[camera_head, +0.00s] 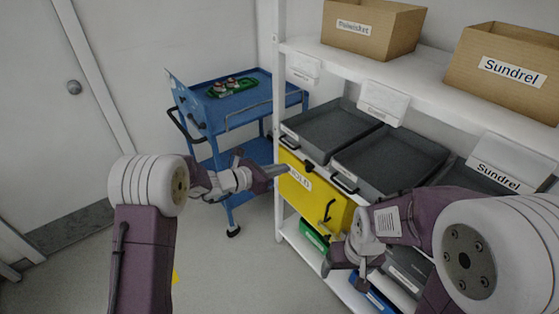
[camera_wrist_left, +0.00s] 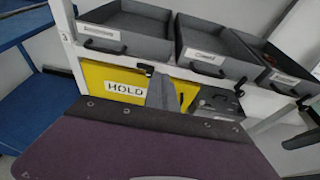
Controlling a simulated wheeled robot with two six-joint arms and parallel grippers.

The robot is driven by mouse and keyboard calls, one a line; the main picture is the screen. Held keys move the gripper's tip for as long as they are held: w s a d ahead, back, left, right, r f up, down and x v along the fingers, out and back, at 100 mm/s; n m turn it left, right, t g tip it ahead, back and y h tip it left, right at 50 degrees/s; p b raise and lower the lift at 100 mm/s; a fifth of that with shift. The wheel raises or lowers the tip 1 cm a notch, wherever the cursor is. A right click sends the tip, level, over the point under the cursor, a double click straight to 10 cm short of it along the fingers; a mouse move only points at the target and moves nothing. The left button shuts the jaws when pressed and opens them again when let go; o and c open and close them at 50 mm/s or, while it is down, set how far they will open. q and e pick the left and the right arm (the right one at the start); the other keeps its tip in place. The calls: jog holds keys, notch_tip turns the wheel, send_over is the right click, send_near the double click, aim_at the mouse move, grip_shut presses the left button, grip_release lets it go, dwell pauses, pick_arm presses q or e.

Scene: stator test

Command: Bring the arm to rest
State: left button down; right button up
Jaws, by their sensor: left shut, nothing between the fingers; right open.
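My left arm comes in from the left, and its gripper (camera_head: 276,171) is shut and empty. In the head view it is in front of the left edge of the yellow HOLD bin (camera_head: 318,199). In the left wrist view the shut fingers (camera_wrist_left: 161,92) overlap the front of the yellow bin (camera_wrist_left: 122,84); I cannot tell whether they touch it. My right arm comes in from the right, and its gripper (camera_head: 343,264) points down in front of the lower shelf. It is open, with nothing seen in it.
A white shelf rack (camera_head: 440,87) holds cardboard boxes above, grey trays (camera_head: 392,160) in the middle and a green bin (camera_head: 313,235) low down. A blue cart (camera_head: 240,108) with small parts on top stands at the back left. Floor between cart and door is mostly clear.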

pick_arm(q)
notch_tip(320, 180, up, 8)
jog(key=m+p, duration=0.1)
jog(key=p, duration=0.2)
jog(key=s+a+m+g+y+p, duration=0.1)
jog(key=s+m+g, duration=0.15)
jog(key=s, duration=0.25)
jog(key=s+a+m+g+p, duration=0.1)
jog(key=s+m, duration=0.2)
jog(key=s, duration=0.3)
jog(key=s+a+f+m+g+y, duration=0.2)
jog(key=s+a+f+m+y, duration=0.3)
jog(key=s+a+m, duration=0.3)
jog(key=s+a+f+m+g+y+p, duration=0.1)
jog(key=s+a+f+m+g+y, duration=0.1)
jog(key=s+a+f+m+y, duration=0.3)
jog(key=s+a+m, duration=0.4)
jog(key=a+m, duration=0.1)
jog(key=shift+s+a+f+y, duration=0.25)
jog(key=shift+y, duration=0.05)
jog(key=shift+m, duration=0.25)
